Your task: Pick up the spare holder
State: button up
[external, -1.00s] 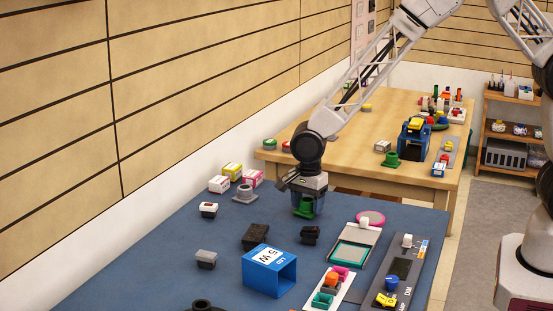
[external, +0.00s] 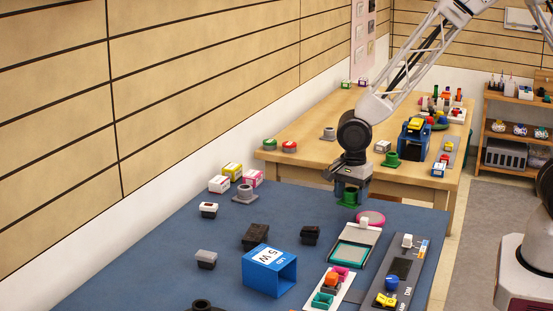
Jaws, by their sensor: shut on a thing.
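My gripper (external: 350,194) is shut on a small green holder (external: 348,200). It hangs above the far right part of the blue table, near the pink round piece; its upper part is hidden between the fingers. A similar green holder (external: 391,159) stands on the wooden table behind. A grey holder (external: 245,194) of similar flanged shape stands at the blue table's back left. I cannot tell from the picture alone which one is called the spare.
A blue box (external: 268,277), black blocks (external: 256,236), a pink disc (external: 371,218), a white-and-green panel (external: 354,255) and a grey meter board (external: 399,270) stand on the blue table (external: 150,270). Small cartons (external: 232,171) stand at its back left. Its left front is mostly clear.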

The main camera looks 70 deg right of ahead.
jog(key=shift+s+d+r, duration=0.1)
jog(key=shift+s+d, duration=0.15)
jog(key=shift+s, duration=0.8)
jog(key=shift+s+d+r, duration=0.1)
jog(key=shift+s+d, duration=0.15)
jog(key=shift+s, duration=0.8)
jog(key=shift+w+d, duration=0.1)
jog(key=shift+m, duration=0.8)
jog(key=w+d, duration=0.2)
jog(key=w+d+r, duration=0.1)
jog(key=w+d, duration=0.3)
jog(key=d, duration=0.1)
jog(key=shift+w+r, duration=0.15)
jog(key=shift+w, duration=0.25)
jog(key=w+d+r+m, duration=0.1)
jog(key=w+d, duration=0.3)
jog(key=d, duration=0.8)
jog(key=w+d+r+m, duration=0.1)
jog(key=w+d, duration=0.3)
jog(key=d, duration=0.8)
jog(key=w+d+r+m, duration=0.2)
jog(key=w+d+m, duration=0.1)
jog(key=d, duration=0.9)
jog(key=shift+w, duration=0.8)
jog(key=shift+f, duration=0.1)
jog(key=shift+f, duration=3.05)
